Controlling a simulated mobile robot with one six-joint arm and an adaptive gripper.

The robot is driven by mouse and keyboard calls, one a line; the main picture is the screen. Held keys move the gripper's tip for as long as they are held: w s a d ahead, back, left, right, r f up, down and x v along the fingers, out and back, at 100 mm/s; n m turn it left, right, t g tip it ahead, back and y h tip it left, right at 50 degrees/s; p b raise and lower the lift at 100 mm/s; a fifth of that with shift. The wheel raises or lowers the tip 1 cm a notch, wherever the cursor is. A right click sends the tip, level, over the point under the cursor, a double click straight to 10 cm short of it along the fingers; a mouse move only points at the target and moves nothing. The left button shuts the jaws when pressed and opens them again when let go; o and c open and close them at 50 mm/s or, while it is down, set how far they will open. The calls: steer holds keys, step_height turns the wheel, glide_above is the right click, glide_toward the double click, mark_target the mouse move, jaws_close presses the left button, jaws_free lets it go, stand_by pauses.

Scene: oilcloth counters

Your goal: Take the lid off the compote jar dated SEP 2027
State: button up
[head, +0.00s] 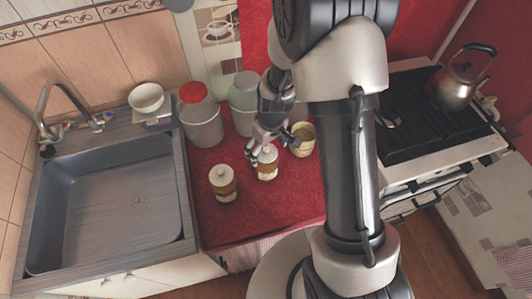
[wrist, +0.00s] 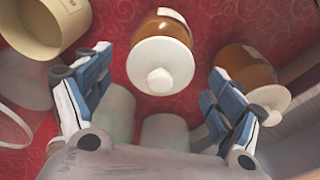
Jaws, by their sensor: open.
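Two amber jars with white knobbed lids stand on the red counter. One jar (head: 267,174) is under my gripper (head: 268,150). The other jar (head: 223,185) stands to its left, nearer the sink. In the wrist view the near jar's white lid (wrist: 161,65) shows between the spread fingers of my gripper (wrist: 158,72), with no finger visibly touching it. The other jar (wrist: 250,68) is to the right, partly behind the right finger. Both lids are on. A pale label edge shows on the near jar; no date is legible on either jar.
An open cream container (head: 302,140) stands just right of the near jar. A red-lidded canister (head: 200,122) and a pale-lidded one (head: 243,112) stand behind. The sink (head: 110,205) is left, the stove (head: 420,120) with a kettle (head: 455,88) right. The front counter is clear.

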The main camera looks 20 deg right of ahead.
steer(key=shift+c, duration=0.5)
steer(key=c, duration=0.8)
steer(key=shift+c, duration=0.2)
